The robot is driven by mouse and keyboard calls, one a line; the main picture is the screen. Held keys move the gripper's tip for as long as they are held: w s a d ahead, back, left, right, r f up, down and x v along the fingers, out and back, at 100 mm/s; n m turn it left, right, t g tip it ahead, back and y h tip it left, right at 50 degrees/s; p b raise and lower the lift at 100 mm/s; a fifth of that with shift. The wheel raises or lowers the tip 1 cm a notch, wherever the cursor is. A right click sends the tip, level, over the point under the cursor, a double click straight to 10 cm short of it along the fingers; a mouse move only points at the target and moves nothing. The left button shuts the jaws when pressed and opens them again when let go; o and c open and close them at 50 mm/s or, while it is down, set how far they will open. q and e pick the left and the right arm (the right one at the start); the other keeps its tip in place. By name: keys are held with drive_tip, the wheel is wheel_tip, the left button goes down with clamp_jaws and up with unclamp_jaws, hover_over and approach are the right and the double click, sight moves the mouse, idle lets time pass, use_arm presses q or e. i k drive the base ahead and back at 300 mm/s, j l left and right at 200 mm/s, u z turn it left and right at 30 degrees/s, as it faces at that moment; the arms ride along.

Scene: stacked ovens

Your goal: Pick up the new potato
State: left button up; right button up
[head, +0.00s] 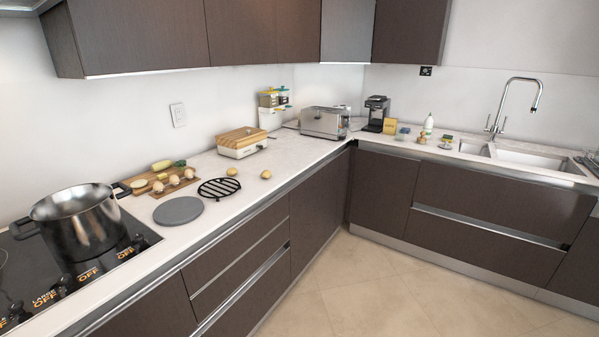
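Two small round yellowish-tan things that look like potatoes lie on the white counter (290,161). One potato-like thing (265,174) is nearer the front edge, right of the black trivet. The other potato-like thing (232,171) is just behind the trivet. Both are too small to tell whether they differ in kind. Neither of my grippers shows in the head view.
A black trivet (218,188) and a grey round plate (178,211) lie nearby. Several egg-like things (174,180) sit on a wooden holder by a cutting board. A steel pot (78,222) stands on the cooktop. The floor (370,285) is clear.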

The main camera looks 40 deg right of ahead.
sight(266, 173)
drive_tip(key=z, duration=0.95)
drive_tip(key=i+l, duration=0.25)
